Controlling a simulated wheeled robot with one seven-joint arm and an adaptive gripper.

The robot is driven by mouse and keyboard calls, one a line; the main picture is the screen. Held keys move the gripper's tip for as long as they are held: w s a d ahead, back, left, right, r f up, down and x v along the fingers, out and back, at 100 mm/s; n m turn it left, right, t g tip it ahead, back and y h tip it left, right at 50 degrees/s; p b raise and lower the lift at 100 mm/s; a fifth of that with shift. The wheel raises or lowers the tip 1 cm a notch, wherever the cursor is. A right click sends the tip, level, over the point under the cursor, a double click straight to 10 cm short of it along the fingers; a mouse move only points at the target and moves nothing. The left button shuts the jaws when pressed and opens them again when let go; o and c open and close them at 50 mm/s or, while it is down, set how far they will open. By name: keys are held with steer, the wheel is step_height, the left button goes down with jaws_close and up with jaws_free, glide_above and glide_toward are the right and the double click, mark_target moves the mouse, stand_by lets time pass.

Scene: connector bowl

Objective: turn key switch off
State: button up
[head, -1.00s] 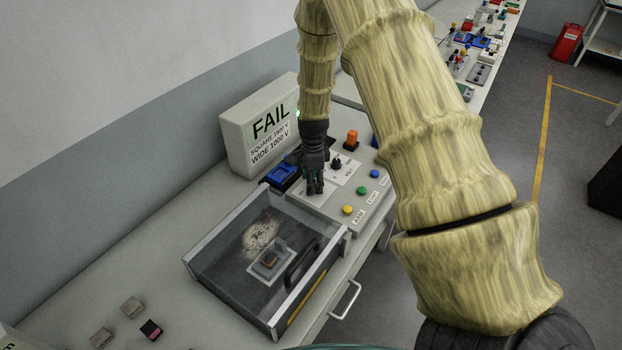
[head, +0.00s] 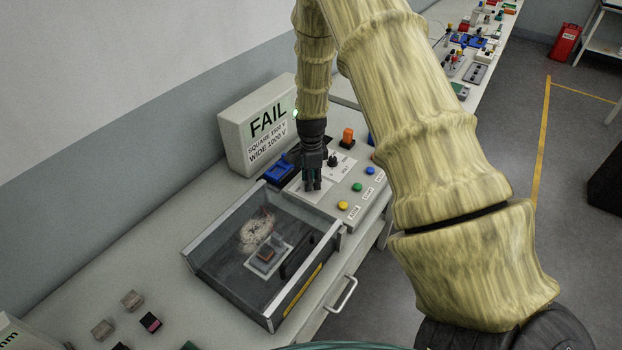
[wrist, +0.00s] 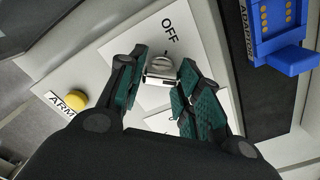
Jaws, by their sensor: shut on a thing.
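The key switch (wrist: 160,68) is a small metallic key head on a white plate, seen in the wrist view. The word OFF is printed on the plate just beyond it. My gripper (wrist: 163,72) points down at the plate and its green-padded fingers are shut on the key, one on each side. In the head view my gripper (head: 312,185) is low over the sloped console (head: 327,205), and it hides the key there. The key's exact angle is hard to tell.
A yellow ARM button (wrist: 77,99) is beside the plate, and a blue adapter (wrist: 284,35) is on the other side. In the head view, a clear-lidded tray (head: 232,286) lies in front of the console and a FAIL display (head: 236,150) stands behind. A black knob (head: 333,160) is close to my gripper.

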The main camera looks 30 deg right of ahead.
steer(key=shift+w+d+r+n, duration=0.1)
steer(key=shift+w+r+n, duration=0.1)
steer(key=shift+n, duration=0.1)
steer(key=n+b, duration=0.1)
steer(key=n, duration=0.2)
steer(key=shift+n, duration=0.4)
steer(key=n+b, duration=0.1)
steer(key=n, duration=0.3)
steer(key=shift+n, duration=0.3)
steer(key=n+b, duration=0.1)
steer(key=n, duration=0.4)
steer(key=shift+n+b, duration=0.4)
steer(key=shift+n, duration=1.4)
steer(key=shift+s, duration=0.1)
steer(key=o, duration=1)
steer(key=shift+f, duration=0.1)
steer(key=shift+s, duration=0.1)
